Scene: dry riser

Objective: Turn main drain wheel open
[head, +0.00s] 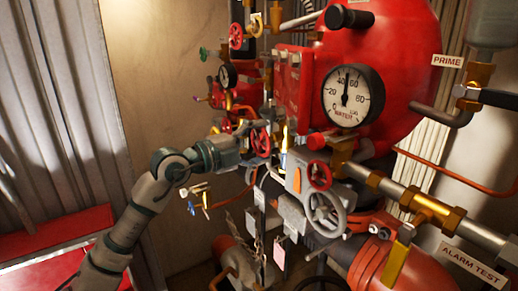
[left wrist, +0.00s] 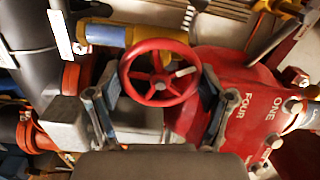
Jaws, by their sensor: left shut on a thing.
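A red spoked handwheel (head: 261,142) sits on the pipework left of the large red valve body. It also shows in the left wrist view (left wrist: 160,83), with its rim between my two fingers. My left gripper (head: 245,140) reaches in from the left and is shut on this wheel. In the left wrist view the gripper (left wrist: 158,82) has one finger on each side of the rim. No label on the wheel can be read, so I cannot tell whether it is the main drain wheel. My right gripper is not in view.
A larger grey handwheel (head: 326,214) and a small red wheel (head: 319,176) are to the right. Another red wheel (head: 236,36) is higher up. The water gauge (head: 353,95) is on the red body. Pipes and hanging tags crowd the area below. A red box (head: 60,235) stands lower left.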

